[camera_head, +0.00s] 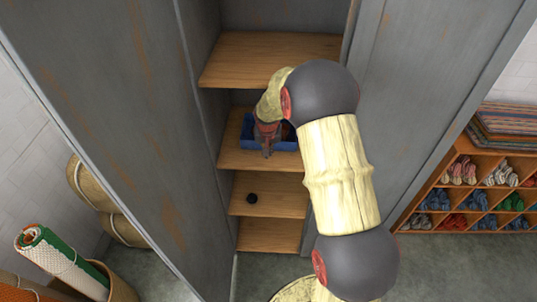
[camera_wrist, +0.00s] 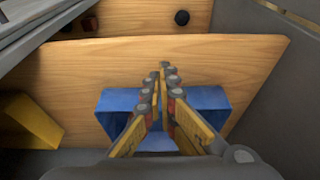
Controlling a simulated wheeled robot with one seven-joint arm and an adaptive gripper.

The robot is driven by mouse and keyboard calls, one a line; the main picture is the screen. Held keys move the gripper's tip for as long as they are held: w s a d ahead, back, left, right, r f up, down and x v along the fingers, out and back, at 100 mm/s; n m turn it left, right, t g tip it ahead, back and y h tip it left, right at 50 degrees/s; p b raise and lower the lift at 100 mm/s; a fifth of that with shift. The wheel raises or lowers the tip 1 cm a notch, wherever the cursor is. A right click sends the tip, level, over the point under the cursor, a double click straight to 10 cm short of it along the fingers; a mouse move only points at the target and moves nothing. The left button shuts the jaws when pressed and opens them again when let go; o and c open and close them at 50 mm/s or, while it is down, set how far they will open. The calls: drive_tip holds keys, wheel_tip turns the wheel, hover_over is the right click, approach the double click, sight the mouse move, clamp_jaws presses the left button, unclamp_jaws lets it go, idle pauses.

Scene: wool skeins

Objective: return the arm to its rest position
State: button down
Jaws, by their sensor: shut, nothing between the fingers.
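My arm (camera_head: 340,175) reaches from the lower right up into an open grey cabinet. My gripper (camera_head: 267,152) points down at the blue bin (camera_head: 287,146) on a wooden shelf. In the wrist view my gripper (camera_wrist: 160,72) has its fingers together at the tips, with nothing between them. The blue bin (camera_wrist: 207,97) shows on both sides of the fingers, which hide its middle. Whether the fingers touch the bin, I cannot tell.
Grey cabinet walls (camera_head: 115,110) stand close on both sides. An upper shelf (camera_head: 265,60) lies above the bin. A small black ball (camera_head: 252,198) sits on a lower shelf. A cubby rack of skeins (camera_head: 470,190) stands right; a rolled rug (camera_head: 60,255) stands left.

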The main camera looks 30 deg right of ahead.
drive_tip(key=v, duration=0.7)
drive_tip(key=shift+r, duration=0.35)
